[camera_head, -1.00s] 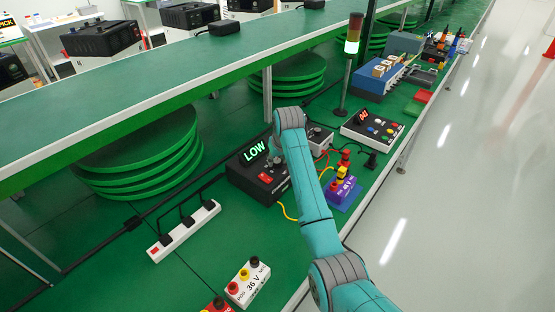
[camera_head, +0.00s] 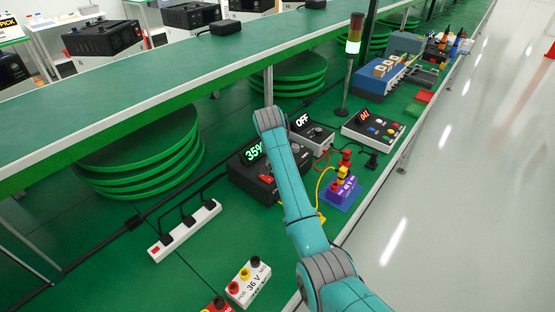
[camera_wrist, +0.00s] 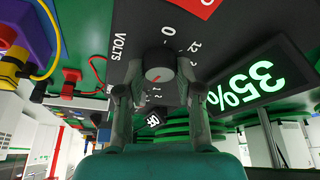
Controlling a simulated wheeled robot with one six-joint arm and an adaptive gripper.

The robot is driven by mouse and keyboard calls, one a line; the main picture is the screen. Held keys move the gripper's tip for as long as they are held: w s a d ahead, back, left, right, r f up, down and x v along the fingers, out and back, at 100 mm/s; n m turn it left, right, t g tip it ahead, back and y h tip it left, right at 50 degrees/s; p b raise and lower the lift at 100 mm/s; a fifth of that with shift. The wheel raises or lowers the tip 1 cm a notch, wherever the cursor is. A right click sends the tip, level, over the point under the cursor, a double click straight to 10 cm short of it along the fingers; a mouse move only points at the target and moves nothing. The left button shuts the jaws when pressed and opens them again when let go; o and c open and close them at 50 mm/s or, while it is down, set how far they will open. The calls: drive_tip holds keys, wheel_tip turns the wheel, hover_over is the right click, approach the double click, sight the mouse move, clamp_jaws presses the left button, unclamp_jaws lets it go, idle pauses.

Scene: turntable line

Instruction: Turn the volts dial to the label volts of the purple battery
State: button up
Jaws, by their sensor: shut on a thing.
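My gripper (camera_wrist: 159,82) is shut on the dial, one finger on each side. In the head view my arm hides the gripper and dial. The purple battery (camera_head: 335,201) stands right of the charger (camera_head: 244,180); its volts label is too small to read surely.
The charger's display (camera_head: 253,152) reads 35%. A grey box behind it has an OFF display (camera_head: 302,120). Red and yellow leads run near the purple battery. A white 36 V battery (camera_head: 260,287) and a power strip (camera_head: 185,232) stand in front and left.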

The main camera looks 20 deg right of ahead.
idle(0.4)
drive_tip(key=o, duration=1.2)
drive_tip(key=shift+c, duration=0.2)
drive_tip(key=v, duration=1.2)
